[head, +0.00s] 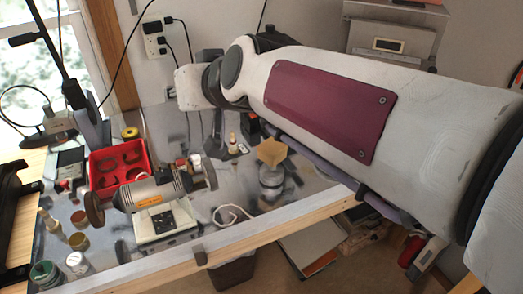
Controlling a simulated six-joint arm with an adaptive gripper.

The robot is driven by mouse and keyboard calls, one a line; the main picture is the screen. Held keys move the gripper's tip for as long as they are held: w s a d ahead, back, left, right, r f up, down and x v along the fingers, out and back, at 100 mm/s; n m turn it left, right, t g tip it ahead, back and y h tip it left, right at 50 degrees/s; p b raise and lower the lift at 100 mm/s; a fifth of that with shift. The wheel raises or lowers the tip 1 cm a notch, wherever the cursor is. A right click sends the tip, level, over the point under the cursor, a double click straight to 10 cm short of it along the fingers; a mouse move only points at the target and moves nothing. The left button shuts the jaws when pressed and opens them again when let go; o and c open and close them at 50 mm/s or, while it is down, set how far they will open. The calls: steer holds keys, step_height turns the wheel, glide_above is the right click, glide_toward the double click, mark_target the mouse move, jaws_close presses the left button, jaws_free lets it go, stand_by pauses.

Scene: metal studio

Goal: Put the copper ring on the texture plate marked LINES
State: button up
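My arm reaches in from the right, and its wrist is above the back of the metal-topped bench (300,182). A dark shape below the wrist seems to be my gripper (216,140), close over the bench behind the bench grinder. Its fingers are too small and dark to tell open from shut, or whether they hold anything. I cannot make out the copper ring. I cannot make out a texture plate marked LINES either; no lettering is readable. A small pale cone (233,142) stands on a dark base just right of the gripper.
The bench grinder (152,194) stands at centre left, with a red tray (104,172) behind it. A jar with a tan block on top (272,175) and a white cord (232,214) are to the right. Several small jars (77,262) crowd the front left. Bare metal lies at the right.

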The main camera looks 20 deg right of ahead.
steer(key=s+d+f+g+h, duration=0.1)
steer(key=s+d+f+g, duration=0.2)
steer(key=s+f, duration=0.5)
steer(key=s+d+f+g+h, duration=0.1)
steer(key=s+d+f+g, duration=0.2)
steer(key=s+f, duration=0.5)
steer(key=s, duration=0.9)
steer(key=shift+d+f+g+h, duration=0.3)
steer(key=shift+d+f, duration=0.05)
steer(key=shift+f, duration=0.05)
